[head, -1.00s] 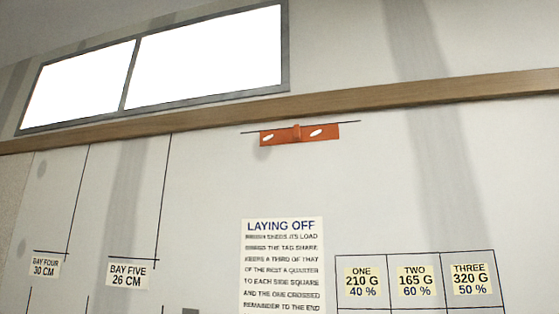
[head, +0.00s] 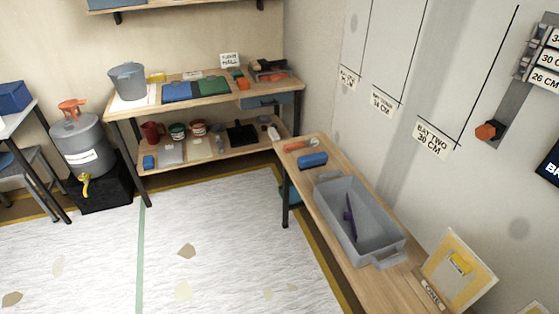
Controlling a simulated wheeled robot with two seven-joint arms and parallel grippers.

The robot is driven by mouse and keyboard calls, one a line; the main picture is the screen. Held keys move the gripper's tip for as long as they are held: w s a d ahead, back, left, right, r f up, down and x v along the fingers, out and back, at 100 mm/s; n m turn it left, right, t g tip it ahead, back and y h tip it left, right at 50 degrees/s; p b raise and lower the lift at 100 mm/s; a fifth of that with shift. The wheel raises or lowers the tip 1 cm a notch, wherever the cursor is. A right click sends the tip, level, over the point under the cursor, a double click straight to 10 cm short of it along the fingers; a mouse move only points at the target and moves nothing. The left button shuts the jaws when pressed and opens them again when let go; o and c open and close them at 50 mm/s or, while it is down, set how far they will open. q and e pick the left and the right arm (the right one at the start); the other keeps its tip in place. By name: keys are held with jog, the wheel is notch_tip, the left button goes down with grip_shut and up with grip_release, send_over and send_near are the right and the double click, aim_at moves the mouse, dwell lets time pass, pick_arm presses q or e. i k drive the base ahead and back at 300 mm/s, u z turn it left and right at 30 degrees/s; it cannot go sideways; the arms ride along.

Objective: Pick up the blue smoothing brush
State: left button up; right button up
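A small blue block-like object (head: 312,160) lies on the narrow wooden bench along the right wall, just behind the grey tray. It may be the blue smoothing brush, but bristles are too small to make out. Another small blue object (head: 149,162) lies on the lower shelf of the table at the back; I cannot tell what it is. Neither of my grippers is in view.
The grey tray (head: 335,235) on the wooden bench (head: 392,282) holds a dark purple tool (head: 350,222). An orange-and-white item (head: 298,146) lies at the bench's far end. A back table (head: 225,97) carries a bucket (head: 128,82) and folded cloths. The pale floor (head: 230,240) is mostly open.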

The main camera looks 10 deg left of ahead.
aim_at(319, 160)
jog(key=u, duration=0.65)
jog(key=i, duration=1.9)
jog(key=z, duration=0.5)
